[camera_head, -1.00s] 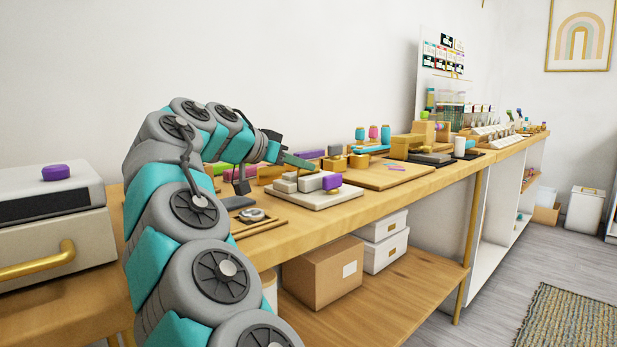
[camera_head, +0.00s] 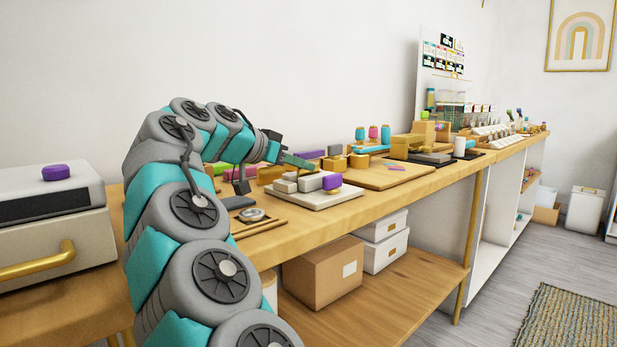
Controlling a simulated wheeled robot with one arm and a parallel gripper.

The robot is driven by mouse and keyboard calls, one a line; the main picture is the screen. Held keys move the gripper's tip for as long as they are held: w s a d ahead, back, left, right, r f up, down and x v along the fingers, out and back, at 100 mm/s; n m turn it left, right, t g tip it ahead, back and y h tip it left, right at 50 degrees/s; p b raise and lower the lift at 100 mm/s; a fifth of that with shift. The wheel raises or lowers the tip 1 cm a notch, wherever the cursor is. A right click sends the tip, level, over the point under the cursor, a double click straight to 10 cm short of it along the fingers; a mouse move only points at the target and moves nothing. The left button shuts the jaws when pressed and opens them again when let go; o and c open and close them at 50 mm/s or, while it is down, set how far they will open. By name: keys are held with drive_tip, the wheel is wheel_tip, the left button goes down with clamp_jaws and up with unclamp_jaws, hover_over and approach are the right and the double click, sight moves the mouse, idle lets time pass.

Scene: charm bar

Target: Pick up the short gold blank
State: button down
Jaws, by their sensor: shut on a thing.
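My gripper (camera_head: 298,162) is at the end of my grey and teal arm, over the back of the wooden workbench (camera_head: 375,199). Only a teal finger shows clearly, pointing right above the grey blocks. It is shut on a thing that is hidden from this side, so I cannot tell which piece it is. Gold blocks stand just right of the fingertip, one nearer (camera_head: 334,164) and one beyond it (camera_head: 359,160). Another gold piece (camera_head: 270,174) lies below the gripper. I cannot tell which of these, if any, is the short gold blank.
A pale slab (camera_head: 318,201) bears grey blocks and a purple block (camera_head: 332,181). A wooden board (camera_head: 400,179) lies to its right, with spools (camera_head: 372,133) behind. A grey box with a gold handle (camera_head: 50,245) stands at left.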

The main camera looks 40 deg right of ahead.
idle(0.3)
wheel_tip(320, 180, up, 10)
drive_tip(key=p, duration=0.8)
drive_tip(key=shift+p, duration=0.3)
